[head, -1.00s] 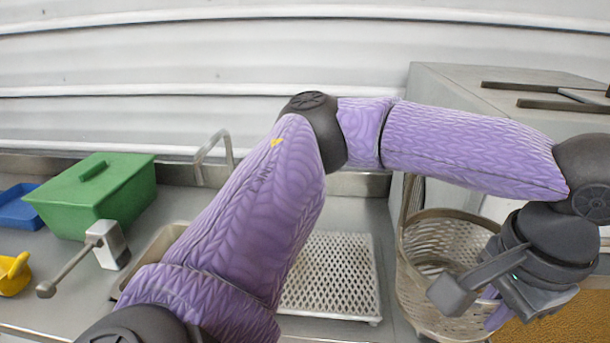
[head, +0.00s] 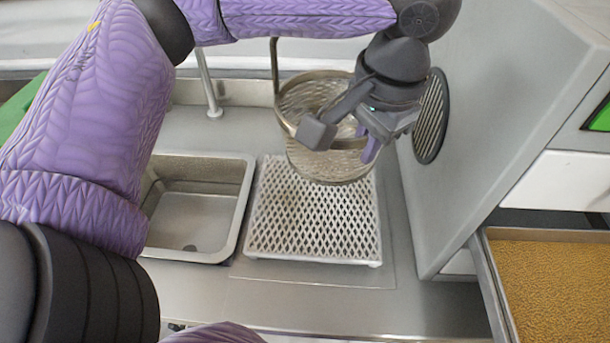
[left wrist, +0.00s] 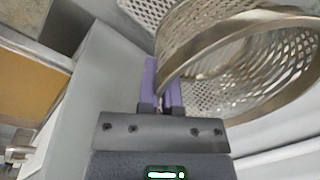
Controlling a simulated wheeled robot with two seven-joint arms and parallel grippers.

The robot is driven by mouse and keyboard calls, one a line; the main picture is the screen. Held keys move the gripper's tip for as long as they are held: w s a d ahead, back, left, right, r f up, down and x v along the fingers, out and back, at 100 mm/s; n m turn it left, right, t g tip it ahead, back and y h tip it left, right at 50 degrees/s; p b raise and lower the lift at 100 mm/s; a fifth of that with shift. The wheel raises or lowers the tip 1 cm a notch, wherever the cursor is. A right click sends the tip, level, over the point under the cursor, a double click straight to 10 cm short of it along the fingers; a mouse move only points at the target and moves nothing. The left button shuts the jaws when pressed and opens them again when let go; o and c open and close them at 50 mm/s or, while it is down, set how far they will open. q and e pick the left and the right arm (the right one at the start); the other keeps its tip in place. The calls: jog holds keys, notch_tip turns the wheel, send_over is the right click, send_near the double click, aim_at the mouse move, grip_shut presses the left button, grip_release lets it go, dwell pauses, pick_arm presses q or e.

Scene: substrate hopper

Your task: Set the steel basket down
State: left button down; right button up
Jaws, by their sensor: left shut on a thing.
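The steel basket (head: 322,166) is a round perforated basket with a tall upright handle. My left gripper (head: 368,150) is shut on the right side of its rim. The basket is over the back part of the white perforated rack (head: 312,222). I cannot tell whether its bottom touches the rack. In the left wrist view the purple fingers (left wrist: 163,88) pinch the rim of the basket (left wrist: 235,60), which fills the upper right. My right gripper does not show.
A steel sink (head: 190,215) lies left of the rack, with a tap (head: 207,85) behind it. A grey machine (head: 470,120) stands close on the right. A drawer of yellow-orange grains (head: 555,290) is at the lower right. The counter in front of the rack is clear.

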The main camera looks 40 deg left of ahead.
aim_at(376, 160)
pick_arm(q)
jog(key=w+f+p, duration=0.1)
jog(key=f+p, duration=0.1)
jog(key=p, duration=0.1)
jog(key=w+f+p, duration=0.1)
jog(key=p, duration=0.2)
jog(key=w+f+p, duration=0.2)
jog(key=p, duration=0.1)
jog(key=shift+d+f+p, duration=0.2)
jog(key=shift+f+p, duration=0.15)
jog(key=shift+p, duration=0.05)
jog(key=shift+n, duration=0.5)
jog(key=a+f, duration=0.1)
jog(key=f, duration=0.3)
jog(key=s+a+f+b, duration=0.1)
jog(key=f, duration=0.4)
jog(key=s+a+f+b, duration=0.1)
jog(key=f, duration=0.4)
jog(key=shift+s+f, duration=0.15)
jog(key=shift+f, duration=0.25)
jog(key=shift+r, duration=0.1)
jog(key=c, duration=1.2)
grip_release()
jog(key=shift+f, duration=0.2)
jog(key=o, duration=0.4)
jog(key=shift+r, duration=0.1)
